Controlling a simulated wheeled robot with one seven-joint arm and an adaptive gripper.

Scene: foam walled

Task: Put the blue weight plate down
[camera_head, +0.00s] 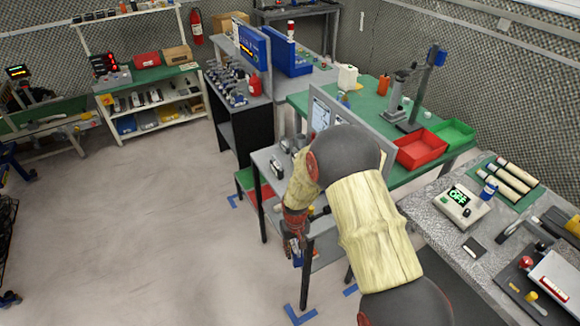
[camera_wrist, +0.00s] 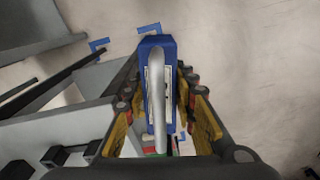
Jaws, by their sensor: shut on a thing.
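The blue weight plate (camera_wrist: 169,50) is a narrow blue block with a silver bar handle (camera_wrist: 156,75) along its top in the wrist view. My gripper (camera_wrist: 160,97) is shut on it, with the yellow and dark fingers on its two sides. In the head view my gripper (camera_head: 293,232) hangs at the front side of a grey table (camera_head: 262,160), and a small blue part of the plate (camera_head: 297,259) shows below it. The plate's underside is hidden, and I cannot tell whether it touches anything.
The grey table has a lower shelf (camera_head: 328,252) and stands by blue tape corners (camera_head: 300,315) on the floor. A green bench (camera_head: 300,98) with a red bin (camera_head: 420,150) is behind it. A speckled counter (camera_head: 425,208) is at the right. Open floor lies left.

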